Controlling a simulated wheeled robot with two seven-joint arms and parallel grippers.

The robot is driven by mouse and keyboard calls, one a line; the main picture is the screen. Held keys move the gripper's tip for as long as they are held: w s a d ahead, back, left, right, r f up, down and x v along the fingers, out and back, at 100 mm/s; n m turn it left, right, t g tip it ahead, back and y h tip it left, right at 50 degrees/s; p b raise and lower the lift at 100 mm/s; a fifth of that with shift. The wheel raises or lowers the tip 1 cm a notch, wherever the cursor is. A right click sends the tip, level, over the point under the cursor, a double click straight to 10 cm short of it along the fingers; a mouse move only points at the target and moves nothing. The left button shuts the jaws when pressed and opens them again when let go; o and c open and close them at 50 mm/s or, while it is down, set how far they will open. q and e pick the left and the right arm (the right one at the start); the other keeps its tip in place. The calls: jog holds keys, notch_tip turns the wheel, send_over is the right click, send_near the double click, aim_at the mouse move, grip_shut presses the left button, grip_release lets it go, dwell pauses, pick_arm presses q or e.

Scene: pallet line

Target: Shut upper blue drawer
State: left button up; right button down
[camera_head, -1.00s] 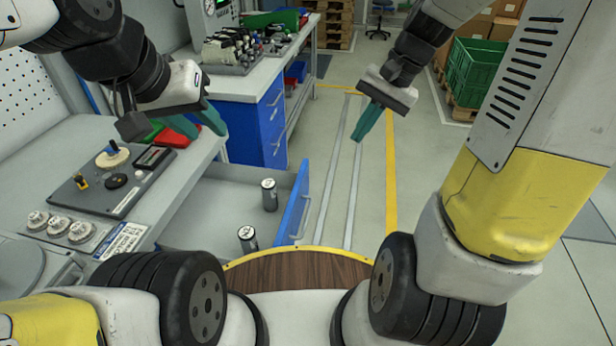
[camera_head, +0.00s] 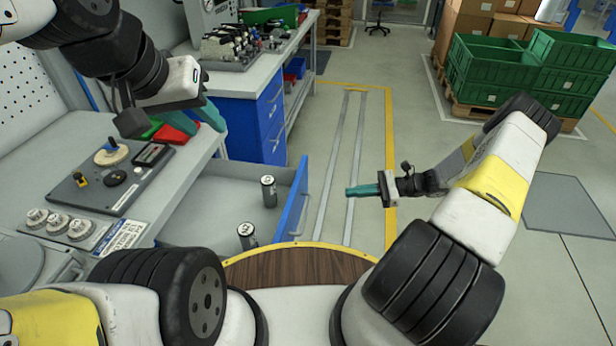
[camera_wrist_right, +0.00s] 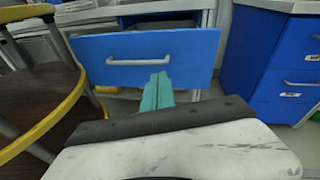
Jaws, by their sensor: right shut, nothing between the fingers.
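The upper blue drawer (camera_head: 292,212) is pulled out from the left bench, its grey inside holding two metal cylinders (camera_head: 268,191). In the right wrist view its blue front (camera_wrist_right: 190,52) with a pale handle (camera_wrist_right: 138,61) faces me. My right gripper (camera_head: 350,191) is shut and empty, to the right of the drawer front and apart from it in the head view. Its teal fingers (camera_wrist_right: 158,88) overlap the lower part of the front in the wrist view; contact cannot be told. My left gripper (camera_head: 214,117) is over the left bench; its finger gap is not clear.
A control panel (camera_head: 84,190) and red and green bins (camera_head: 176,134) sit on the left bench. A second blue drawer cabinet (camera_head: 236,130) stands behind. Green crates (camera_head: 480,75) are at the back right. A wooden round top with a yellow rim (camera_head: 300,268) is close in front.

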notch_tip(320, 180, down, 5)
jog(key=m+t+y, duration=0.1)
jog(key=m+t, duration=0.2)
send_near(301, 198)
jog(key=shift+m+y, duration=0.3)
jog(key=x, duration=0.6)
jog(key=shift+w+a+f, duration=0.25)
jog(key=shift+a+f, duration=0.1)
jog(key=shift+a, duration=0.15)
